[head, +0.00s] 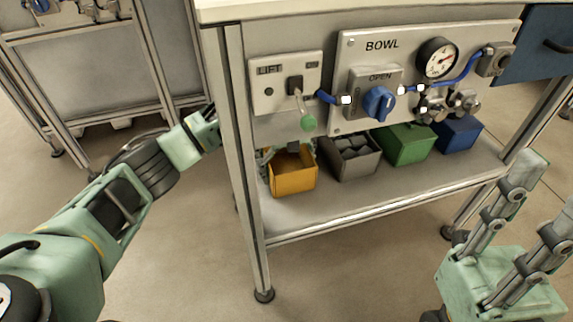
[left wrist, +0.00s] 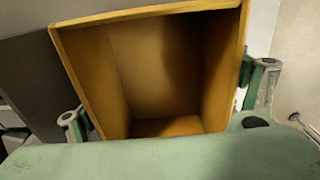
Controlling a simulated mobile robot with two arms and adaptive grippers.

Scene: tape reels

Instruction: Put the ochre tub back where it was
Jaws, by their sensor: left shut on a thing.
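The ochre tub (head: 292,180) is at the left end of the row of tubs, over the low shelf (head: 350,205) under the bench. I cannot tell whether its base touches the shelf. My left gripper (head: 291,156) reaches in behind the left bench leg and is shut on the tub, one finger at each side of it. In the left wrist view, the tub (left wrist: 160,75) looks empty inside, with a finger beside each side wall. My right gripper (head: 550,192) is open and empty at the lower right, in front of the bench.
A grey tub (head: 355,168) with dark contents stands right of the ochre one, then a green tub (head: 404,150) and a blue tub (head: 457,135). Above hang the LIFT panel (head: 268,98) with a lever and the BOWL panel (head: 425,44). The shelf front is bare.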

